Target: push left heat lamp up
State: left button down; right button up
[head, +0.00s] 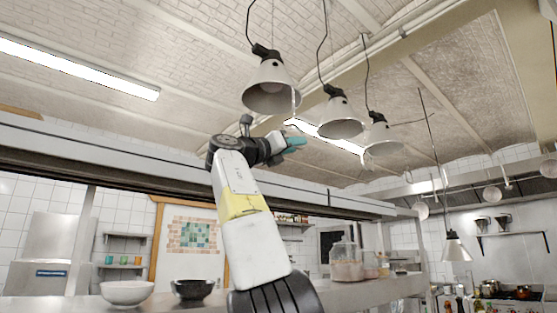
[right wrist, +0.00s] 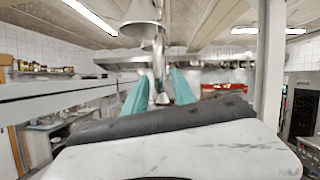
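Three white cone-shaped heat lamps with black tops hang on cables in the head view. My right gripper (head: 296,142) is raised just below the left lamp's rim. In the right wrist view its teal fingers (right wrist: 158,90) are apart, with a lamp (right wrist: 141,24) above and a shiny vertical handle seen between them; contact cannot be told. My left gripper is out of view.
A long metal shelf (head: 140,160) crosses behind my right arm. Below, a counter holds a white bowl (head: 127,292), a black bowl (head: 193,289) and a glass jar (head: 346,262). Another lamp (head: 455,248) hangs at the far right. Space around the left lamp is open.

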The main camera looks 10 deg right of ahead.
jog(key=v, duration=0.7)
jog(key=shift+s+a+f, duration=0.1)
jog(key=shift+f, duration=0.05)
dwell(0.5)
